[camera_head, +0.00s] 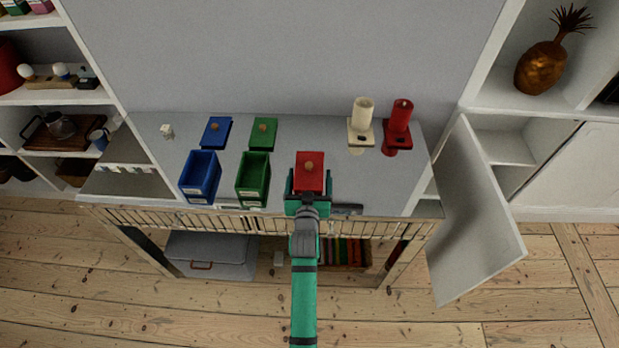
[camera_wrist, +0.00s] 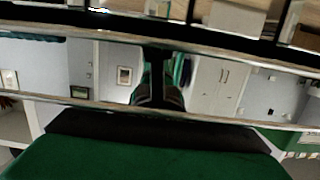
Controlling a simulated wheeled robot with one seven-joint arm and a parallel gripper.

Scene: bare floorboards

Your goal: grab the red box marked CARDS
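A red box (camera_head: 310,164) with a small brown knob on its lid stands on the grey top of the cabinet, near the front edge. My gripper (camera_head: 308,182) is at its near side, with one green finger to the left of the box and one to the right. Whether the fingers touch the box cannot be told. Any CARDS label is not visible; my gripper covers the near side.
An open blue box (camera_head: 200,176) and an open green box (camera_head: 253,178) stand left of the red box, with a blue lid (camera_head: 216,132) and a green lid (camera_head: 263,133) behind. A cabinet door (camera_head: 474,218) hangs open.

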